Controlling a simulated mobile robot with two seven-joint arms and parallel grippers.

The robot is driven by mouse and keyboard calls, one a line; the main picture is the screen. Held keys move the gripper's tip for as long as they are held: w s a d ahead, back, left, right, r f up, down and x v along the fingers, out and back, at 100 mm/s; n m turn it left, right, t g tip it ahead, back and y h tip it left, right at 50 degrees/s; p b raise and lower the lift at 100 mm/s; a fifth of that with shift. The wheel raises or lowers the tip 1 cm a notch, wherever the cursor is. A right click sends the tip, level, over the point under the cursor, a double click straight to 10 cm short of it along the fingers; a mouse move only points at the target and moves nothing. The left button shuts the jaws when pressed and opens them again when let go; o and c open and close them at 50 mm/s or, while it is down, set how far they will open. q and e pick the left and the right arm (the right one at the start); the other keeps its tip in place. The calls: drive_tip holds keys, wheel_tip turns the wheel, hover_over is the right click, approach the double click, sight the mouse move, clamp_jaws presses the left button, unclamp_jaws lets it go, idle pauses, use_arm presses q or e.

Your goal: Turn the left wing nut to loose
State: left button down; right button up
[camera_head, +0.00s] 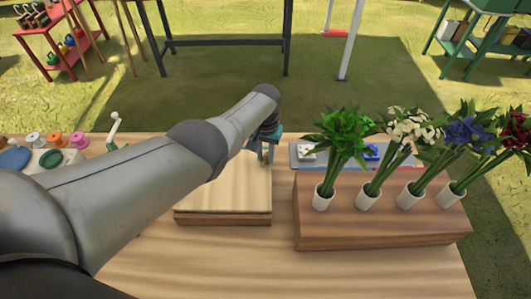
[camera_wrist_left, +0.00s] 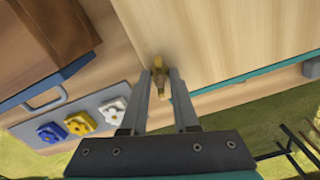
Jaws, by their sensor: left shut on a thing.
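A light wooden press board (camera_head: 222,197) lies on the table, below my left forearm; in the wrist view its pale top (camera_wrist_left: 235,40) fills the upper right. A small brass wing nut (camera_wrist_left: 159,66) stands at the board's edge, between my left fingertips. My left gripper (camera_head: 265,155) reaches down at the board's far right corner. In the wrist view the left gripper (camera_wrist_left: 161,78) is shut on the wing nut. The forearm hides the board's far left part, and no second wing nut shows. My right gripper is not in view.
A brown wooden block (camera_head: 380,232) with several vases of flowers stands close at right. Behind it lies a grey tray (camera_head: 296,161) with coloured pieces. A hand crank (camera_head: 113,130) and spools (camera_head: 79,140) are at left. The front table is bare.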

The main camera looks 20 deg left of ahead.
use_arm(q)
drive_tip(key=n, duration=0.5)
drive_tip(key=shift+n, duration=0.3)
drive_tip(key=n, duration=1)
drive_tip(key=shift+n, duration=0.4)
drive_tip(key=n, duration=0.4)
drive_tip(key=shift+n, duration=0.4)
drive_tip(key=c, duration=0.7)
unclamp_jaws()
drive_tip(key=shift+r, duration=0.1)
